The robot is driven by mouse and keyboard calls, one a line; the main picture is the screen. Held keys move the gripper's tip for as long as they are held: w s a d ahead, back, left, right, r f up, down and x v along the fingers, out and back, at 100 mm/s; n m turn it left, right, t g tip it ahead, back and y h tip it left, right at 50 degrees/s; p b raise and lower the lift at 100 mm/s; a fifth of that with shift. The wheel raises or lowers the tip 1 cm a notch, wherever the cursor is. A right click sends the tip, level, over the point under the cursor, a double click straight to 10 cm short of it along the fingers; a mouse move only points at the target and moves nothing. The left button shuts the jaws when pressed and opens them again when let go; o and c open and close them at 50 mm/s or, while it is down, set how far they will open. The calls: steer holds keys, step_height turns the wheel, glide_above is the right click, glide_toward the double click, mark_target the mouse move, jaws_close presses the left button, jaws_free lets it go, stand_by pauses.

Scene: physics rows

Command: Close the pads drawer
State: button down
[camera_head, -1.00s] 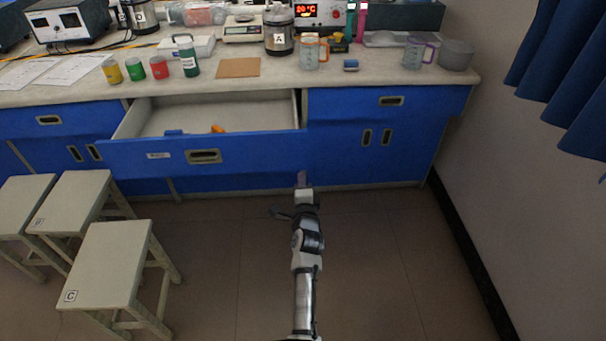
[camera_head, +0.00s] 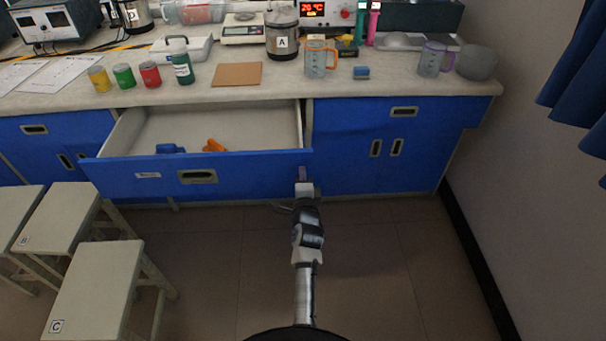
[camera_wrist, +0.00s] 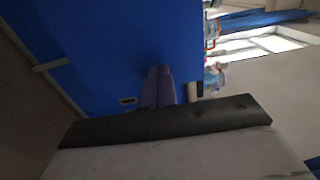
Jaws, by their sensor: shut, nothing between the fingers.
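The open drawer, with a blue front (camera_head: 240,178) and pale inside walls, juts out from the lab bench in the head view. A small label and a recessed handle (camera_head: 198,177) are on its front. A blue item (camera_head: 170,149) and an orange item (camera_head: 213,146) lie inside. My gripper (camera_head: 302,174) is shut and empty near the right end of the drawer front; contact cannot be told. In the wrist view, my purple fingers (camera_wrist: 158,86) are together in front of a blue surface (camera_wrist: 110,40).
Stools (camera_head: 98,275) stand at lower left. The bench top (camera_head: 330,85) holds cans, a brown board (camera_head: 237,75), a kettle marked A (camera_head: 282,35) and mugs. A wall (camera_head: 540,200) bounds the right. Floor around my arm is clear.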

steer(key=shift+w, duration=0.3)
